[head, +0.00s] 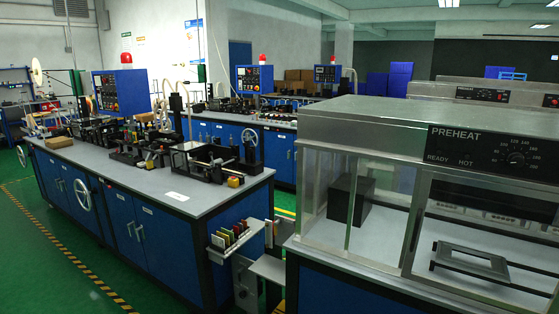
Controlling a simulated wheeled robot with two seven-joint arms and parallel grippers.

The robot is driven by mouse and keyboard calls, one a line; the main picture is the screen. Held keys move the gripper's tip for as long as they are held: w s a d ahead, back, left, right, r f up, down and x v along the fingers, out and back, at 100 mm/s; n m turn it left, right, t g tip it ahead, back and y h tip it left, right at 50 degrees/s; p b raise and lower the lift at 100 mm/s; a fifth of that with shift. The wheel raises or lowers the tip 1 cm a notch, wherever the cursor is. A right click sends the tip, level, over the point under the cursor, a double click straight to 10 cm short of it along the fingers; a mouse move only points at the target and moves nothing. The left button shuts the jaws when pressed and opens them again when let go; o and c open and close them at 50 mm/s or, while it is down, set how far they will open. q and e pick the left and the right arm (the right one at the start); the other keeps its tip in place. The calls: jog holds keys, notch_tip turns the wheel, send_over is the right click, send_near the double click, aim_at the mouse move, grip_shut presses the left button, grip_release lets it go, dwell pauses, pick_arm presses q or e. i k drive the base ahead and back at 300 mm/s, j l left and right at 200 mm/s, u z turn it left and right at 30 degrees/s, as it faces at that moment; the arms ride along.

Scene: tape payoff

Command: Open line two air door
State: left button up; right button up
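No part marked as an air door or as line two can be made out. The nearest bench (210,187) has blue cabinet doors and a row of small black fixtures on top. A second blue bench (213,133) stands behind it, with a blue control panel (254,78) and red beacon above. At the right, a metal box labelled PREHEAT (380,120) has clear front panels, a dial and a black block (349,201) inside. Neither gripper is in view.
A handwheel (81,195) sticks out from the near bench's left side. A small rack of coloured items (230,236) juts from its right end, narrowing the gap to the preheat bench. Green floor (50,255) with yellow-black striping lies open at the left.

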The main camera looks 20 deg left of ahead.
aim_at(277, 144)
jog(key=j+u, duration=0.1)
jog(key=u, duration=0.35)
jog(key=i+u, duration=0.1)
jog(key=u, duration=0.3)
jog(key=j+u, duration=0.15)
jog(key=u, duration=0.3)
jog(key=i+u, duration=0.15)
jog(key=u, duration=0.7)
jog(key=i+j+u, duration=0.1)
jog(key=i+u, duration=0.35)
jog(key=i, duration=0.4)
jog(key=i+u, duration=0.15)
jog(key=i, duration=1.55)
jog(key=i+z, duration=0.15)
jog(key=i, duration=0.7)
jog(key=i+j+z, duration=0.1)
jog(key=i+j, duration=0.15)
jog(key=i, duration=0.6)
jog(key=i+l+z, duration=0.3)
jog(key=i, duration=0.55)
jog(key=i+z, duration=0.3)
jog(key=i, duration=0.55)
jog(key=i+j+u, duration=0.15)
jog(key=i+u, duration=0.25)
jog(key=i, duration=0.4)
jog(key=i+l+u, duration=0.1)
jog(key=i+u, duration=0.3)
jog(key=i, duration=2.15)
jog(key=j+u, duration=0.05)
jog(key=j, duration=0.05)
